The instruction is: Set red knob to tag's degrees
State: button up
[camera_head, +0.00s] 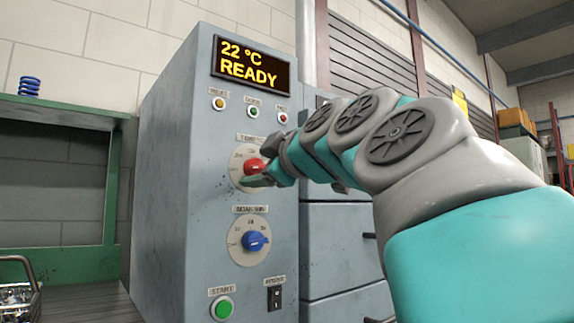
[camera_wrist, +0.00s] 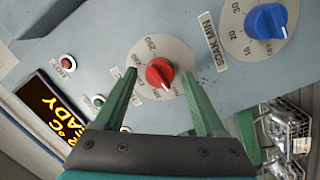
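The red knob (camera_head: 254,167) sits on a pale round dial on the grey machine's front, under a display reading "22 °C READY" (camera_head: 250,66). In the wrist view the red knob (camera_wrist: 159,73) shows between my two green fingertips, with a gap on both sides. My gripper (camera_wrist: 160,78) is open and empty; in the head view it is close in front of the dial (camera_head: 240,181) and hides part of it. The wrist view shows "250" on the dial; other numbers are hard to read. I cannot make out a tag with degrees.
A blue knob (camera_head: 256,241) labelled soak min sits below. Lower are a green start button (camera_head: 223,307) and a black rocker switch (camera_head: 275,298). Small lamps (camera_head: 253,111) line up under the display. A green bench (camera_head: 60,108) with a blue spring (camera_head: 29,86) stands left.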

grip_shut()
dwell(0.3)
